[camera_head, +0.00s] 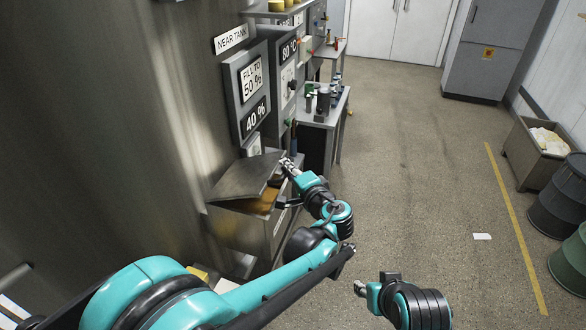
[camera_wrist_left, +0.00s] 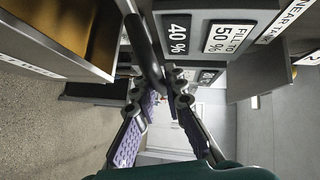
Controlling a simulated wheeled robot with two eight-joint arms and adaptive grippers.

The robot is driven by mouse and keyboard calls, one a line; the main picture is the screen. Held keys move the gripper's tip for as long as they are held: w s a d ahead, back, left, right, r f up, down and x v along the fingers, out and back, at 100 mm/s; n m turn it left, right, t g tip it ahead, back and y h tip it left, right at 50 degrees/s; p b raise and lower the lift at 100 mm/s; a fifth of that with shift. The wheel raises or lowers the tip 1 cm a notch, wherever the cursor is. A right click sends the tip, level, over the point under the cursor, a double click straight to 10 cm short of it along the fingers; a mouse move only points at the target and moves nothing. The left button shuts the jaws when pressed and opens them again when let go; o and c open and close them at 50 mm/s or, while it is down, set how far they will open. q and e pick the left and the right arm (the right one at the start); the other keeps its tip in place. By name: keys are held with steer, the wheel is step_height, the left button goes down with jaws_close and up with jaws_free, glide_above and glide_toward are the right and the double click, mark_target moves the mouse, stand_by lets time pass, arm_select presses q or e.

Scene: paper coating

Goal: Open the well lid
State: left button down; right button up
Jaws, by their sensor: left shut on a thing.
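The well (camera_head: 238,232) is a grey metal box against the large tank wall, with brown-orange content showing inside. Its lid (camera_head: 243,178) is a flat grey plate, raised and tilted, with a gap along the front and right. My left gripper (camera_head: 288,168) is at the lid's right edge, shut on the lid. In the left wrist view, the fingers (camera_wrist_left: 168,88) are around a dark bar (camera_wrist_left: 143,48), which seems to be the lid's edge or handle. The well's opening (camera_wrist_left: 98,42) shows at upper left there. My right gripper (camera_head: 360,288) shows only partly, low in the head view, apart from the well.
Sign panels (camera_head: 250,90) hang above the well. A side table (camera_head: 325,115) with small items stands beyond it. The floor (camera_head: 410,160) between is clear apart from a paper (camera_head: 482,236).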

arm_select(q)
steer(key=w+a+r+n+g+h+p, duration=0.2)
steer(key=w+a+r+p, duration=0.1)
steer(key=a+r+p, duration=0.4)
steer(key=w+a+r+n+g+h+p, duration=0.2)
steer(key=a+r+p, duration=0.5)
steer(key=a, duration=0.4)
steer(key=shift+w+a+r+n+h, duration=0.3)
steer(key=shift+w+a+h, duration=0.05)
steer(key=shift+w+h, duration=0.25)
steer(key=c, duration=1.6)
jaws_free()
steer(key=shift+o, duration=0.2)
steer(key=v, duration=1.2)
steer(key=shift+f, duration=0.15)
